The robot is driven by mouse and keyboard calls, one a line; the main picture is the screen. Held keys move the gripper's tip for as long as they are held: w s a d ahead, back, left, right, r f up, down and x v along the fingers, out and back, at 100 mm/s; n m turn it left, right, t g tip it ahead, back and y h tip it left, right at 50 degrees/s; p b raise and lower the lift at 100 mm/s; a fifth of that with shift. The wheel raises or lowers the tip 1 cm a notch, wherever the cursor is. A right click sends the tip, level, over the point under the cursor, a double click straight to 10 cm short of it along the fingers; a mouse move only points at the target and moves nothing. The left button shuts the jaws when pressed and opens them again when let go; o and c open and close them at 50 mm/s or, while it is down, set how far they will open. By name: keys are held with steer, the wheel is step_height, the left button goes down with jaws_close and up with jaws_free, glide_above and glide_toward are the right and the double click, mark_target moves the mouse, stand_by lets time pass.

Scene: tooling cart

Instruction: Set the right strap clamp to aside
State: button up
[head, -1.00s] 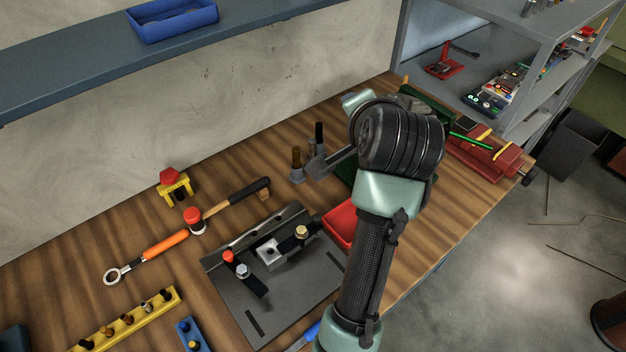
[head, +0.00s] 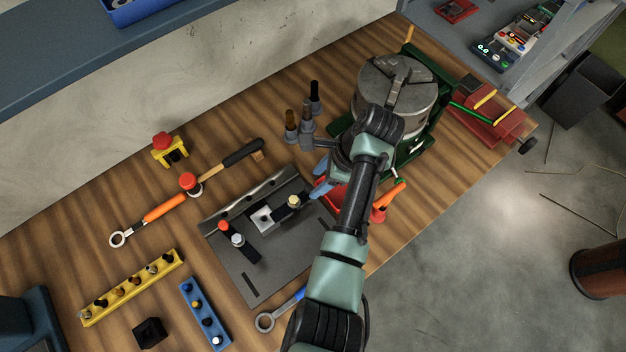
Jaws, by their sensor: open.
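The right strap clamp (head: 282,208) is a dark bar with a pale brass-coloured nut on the grey fixture plate (head: 262,275). It lies against a small silver block (head: 263,220). The left strap clamp (head: 246,250), with a white nut and a red-topped stud, sits on the same plate. My gripper (head: 318,178) is open, its bluish fingers just above and right of the right clamp in the picture. It appears apart from the clamp and empty. My arm partly hides a red tray (head: 327,195) beside the plate.
A green-based rotary chuck (head: 397,88) stands behind my wrist. Dark-topped tools (head: 291,127) stand behind the plate. A hammer (head: 228,160) and orange-handled wrench (head: 165,207) lie left. A yellow rack (head: 130,290) and blue rack (head: 205,315) stand front left.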

mark_target(310, 188)
steer(key=shift+x, duration=1.75)
jaws_close()
